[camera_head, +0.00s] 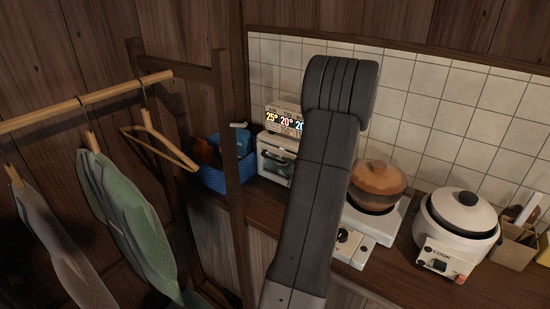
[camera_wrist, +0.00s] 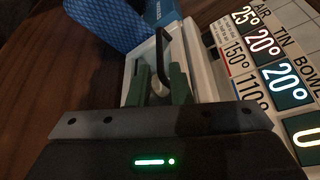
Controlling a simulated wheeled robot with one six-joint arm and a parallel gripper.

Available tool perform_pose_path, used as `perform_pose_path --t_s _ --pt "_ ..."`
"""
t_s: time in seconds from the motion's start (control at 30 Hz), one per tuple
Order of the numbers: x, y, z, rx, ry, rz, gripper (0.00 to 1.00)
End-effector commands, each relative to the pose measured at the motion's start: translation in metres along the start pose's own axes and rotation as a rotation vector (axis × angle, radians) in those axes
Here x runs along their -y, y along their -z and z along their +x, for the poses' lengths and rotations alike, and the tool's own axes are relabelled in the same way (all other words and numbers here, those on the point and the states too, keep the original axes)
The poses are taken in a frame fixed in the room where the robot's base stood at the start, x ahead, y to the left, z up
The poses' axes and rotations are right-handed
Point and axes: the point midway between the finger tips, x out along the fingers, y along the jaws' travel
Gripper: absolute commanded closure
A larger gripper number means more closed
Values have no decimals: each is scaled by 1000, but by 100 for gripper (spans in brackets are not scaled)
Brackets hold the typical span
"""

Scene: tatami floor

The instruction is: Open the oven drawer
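The oven is a small white box (camera_head: 264,174) on the counter, partly hidden behind my arm in the head view. Its white front also shows in the wrist view (camera_wrist: 196,42), tilted in the picture. A dark curved handle (camera_wrist: 161,58) stands out from that front. My gripper (camera_wrist: 158,78) is at the oven front, with its two green fingers apart, one on each side of the handle. A gap shows between the fingers, and I cannot tell whether either touches the handle. The drawer appears closed, though the fingers hide part of it.
A sign with temperature figures (camera_head: 284,119) is at the oven's top. A blue basket (camera_head: 228,178) stands left of the oven. A brown pot (camera_head: 378,182) on a white stove and a rice cooker (camera_head: 462,222) are to the right. A wooden clothes rack (camera_head: 90,101) is at left.

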Motion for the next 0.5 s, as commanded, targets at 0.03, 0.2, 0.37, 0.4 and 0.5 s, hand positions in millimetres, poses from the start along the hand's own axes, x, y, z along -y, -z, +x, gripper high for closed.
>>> perform_pose_path --t_s 0.03,0.2,0.37,0.4,0.5 --pt "1 -2 11 2 -2 1 82" --pt "0 -2 42 1 -3 -1 82" --pt "0 -1 60 0 -1 -1 82" --pt "0 -1 63 0 -1 -1 82" --pt "0 0 66 -1 -1 -1 82"
